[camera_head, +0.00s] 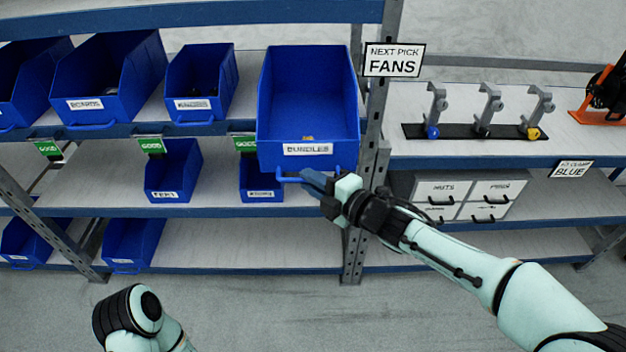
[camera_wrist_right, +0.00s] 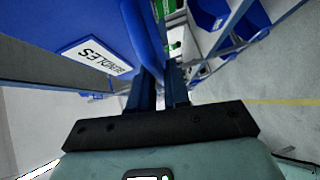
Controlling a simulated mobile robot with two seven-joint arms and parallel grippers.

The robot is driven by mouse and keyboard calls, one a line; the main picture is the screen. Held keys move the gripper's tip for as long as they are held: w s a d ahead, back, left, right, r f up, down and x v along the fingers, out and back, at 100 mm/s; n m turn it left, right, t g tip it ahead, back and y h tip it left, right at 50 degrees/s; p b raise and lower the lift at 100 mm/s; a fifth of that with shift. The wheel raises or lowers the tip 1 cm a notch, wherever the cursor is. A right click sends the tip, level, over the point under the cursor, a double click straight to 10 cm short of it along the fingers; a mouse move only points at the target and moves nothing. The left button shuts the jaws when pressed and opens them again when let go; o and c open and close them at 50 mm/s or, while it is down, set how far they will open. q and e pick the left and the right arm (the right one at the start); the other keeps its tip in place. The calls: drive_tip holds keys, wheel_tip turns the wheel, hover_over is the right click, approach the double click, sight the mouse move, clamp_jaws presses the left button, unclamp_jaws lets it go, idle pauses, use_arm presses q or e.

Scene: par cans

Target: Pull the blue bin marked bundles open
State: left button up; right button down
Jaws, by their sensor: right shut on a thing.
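The blue bin marked BUNDLES (camera_head: 278,128) is on the upper shelf in the head view. Its front sticks out well past the shelf's front edge, and it sits further forward than the bins beside it. Its inside looks mostly empty, with a small tan item at the front. My right gripper (camera_head: 308,180) is at the handle below the label and is shut on it. In the right wrist view the label and bin wall (camera_wrist_right: 60,28) show at the left, and the gripper fingers (camera_wrist_right: 160,92) are around the blue handle (camera_wrist_right: 138,42). My left gripper is out of view.
Other blue bins (camera_head: 110,80) stand to the left on the same shelf and below. A rack post (camera_head: 372,120) with a FANS sign (camera_head: 394,60) stands close right. White drawers (camera_head: 450,190) sit right of the post. The floor in front is clear.

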idle(0.3)
drive_tip(key=c, duration=1.2)
unclamp_jaws()
drive_tip(key=shift+o, duration=0.2)
drive_tip(key=p+v, duration=0.1)
drive_tip(key=v, duration=1.2)
drive_tip(key=shift+s+d, duration=0.15)
drive_tip(key=shift+s, duration=0.05)
drive_tip(key=shift+r, duration=0.1)
